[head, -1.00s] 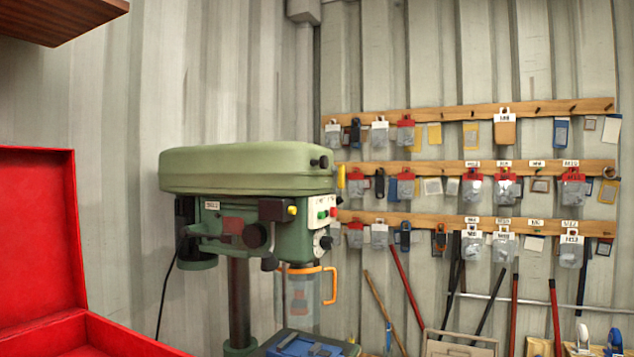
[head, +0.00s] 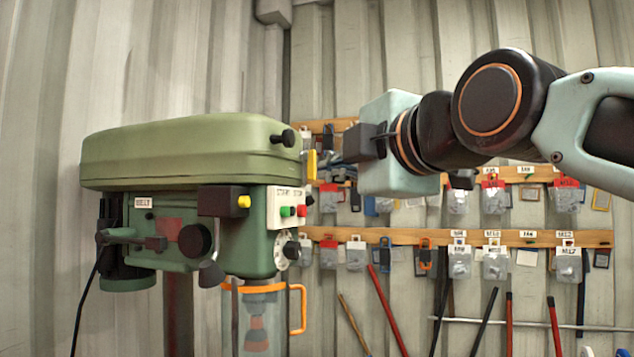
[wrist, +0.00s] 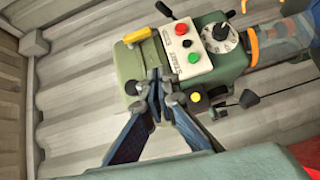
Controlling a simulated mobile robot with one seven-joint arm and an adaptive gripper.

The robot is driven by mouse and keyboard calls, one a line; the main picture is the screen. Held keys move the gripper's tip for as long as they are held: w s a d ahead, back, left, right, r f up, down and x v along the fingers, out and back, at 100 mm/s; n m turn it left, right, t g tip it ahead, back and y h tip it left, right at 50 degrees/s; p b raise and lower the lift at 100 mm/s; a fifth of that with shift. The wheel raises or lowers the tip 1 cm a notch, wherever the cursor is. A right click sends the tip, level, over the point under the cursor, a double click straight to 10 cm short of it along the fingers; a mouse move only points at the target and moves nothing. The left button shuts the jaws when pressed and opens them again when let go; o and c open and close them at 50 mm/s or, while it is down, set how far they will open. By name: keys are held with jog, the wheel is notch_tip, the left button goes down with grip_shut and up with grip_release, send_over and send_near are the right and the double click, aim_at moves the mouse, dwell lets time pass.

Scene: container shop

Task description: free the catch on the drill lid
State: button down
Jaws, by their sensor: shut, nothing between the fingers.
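The drill press has a long green lid (head: 190,155) that lies closed on its head. The wrist view also shows the yellow tab (wrist: 137,36), at the upper left. My gripper (wrist: 163,82) is shut and empty, its fingertips in front of the drill's end and apart from the tab in the picture. In the head view it reaches in from the right at lid height; its fingertips are hard to make out there.
Below the tab is a switch box (head: 288,208) with green and red buttons, and a dial (head: 283,250). A clear guard with an orange handle (head: 298,308) hangs lower. Pegboard rails (head: 460,237) with hanging packets line the wall behind.

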jog(key=shift+w+r+n, duration=0.25)
jog(key=shift+r+n, duration=0.25)
jog(key=shift+r, duration=0.45)
jog(key=p, duration=0.3)
send_near(315, 168)
jog(key=w+a, duration=0.2)
jog(key=a, duration=0.1)
jog(key=w+a, duration=0.1)
jog(key=a, duration=0.1)
jog(key=shift+a+f, duration=0.2)
jog(key=shift+a, duration=0.05)
jog(key=shift+w+d, duration=0.45)
jog(key=shift+w, duration=0.2)
jog(key=shift+w+d+p, duration=0.3)
jog(key=shift+w+p, duration=0.15)
jog(key=shift+w, duration=0.2)
jog(key=shift+a+f+t+b, duration=0.1)
jog(key=shift+f+t+b, duration=0.2)
jog(key=shift+b, duration=0.35)
jog(key=shift+r, duration=0.1)
jog(key=shift+b, duration=0.35)
